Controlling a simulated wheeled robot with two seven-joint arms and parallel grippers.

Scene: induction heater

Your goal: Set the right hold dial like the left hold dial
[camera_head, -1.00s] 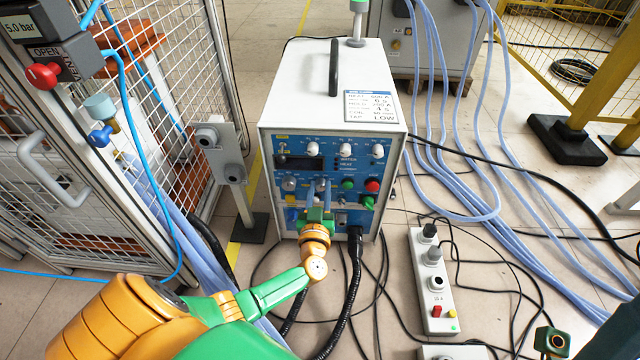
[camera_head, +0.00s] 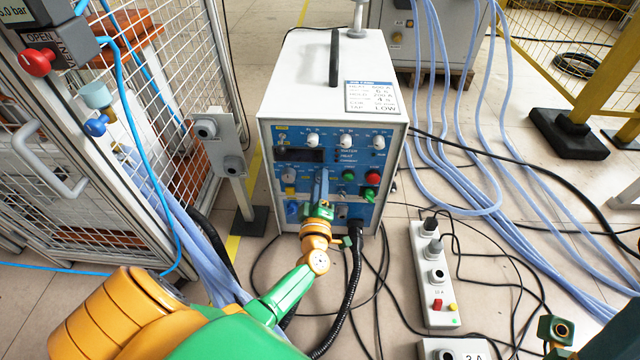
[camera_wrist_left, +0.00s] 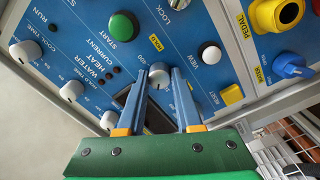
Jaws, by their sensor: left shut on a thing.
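The blue front panel of the white heater cabinet (camera_head: 286,128) carries the dials. The right hold dial (camera_wrist_left: 159,74) is a pale round knob by a yellow label in the left wrist view. My left gripper (camera_head: 321,180) is on this right dial, with one blue finger on each side of it, shut on it. In the head view the fingers cover most of it. In the left wrist view the left dial is hidden.
Three white knobs (camera_head: 345,141) sit above, and a green button (camera_head: 348,176) and a red button (camera_head: 372,178) sit to the right. A black cable (camera_head: 354,270) hangs below the panel. A mesh cage (camera_head: 190,60) stands left. A grey control strip (camera_head: 432,285) lies on the floor.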

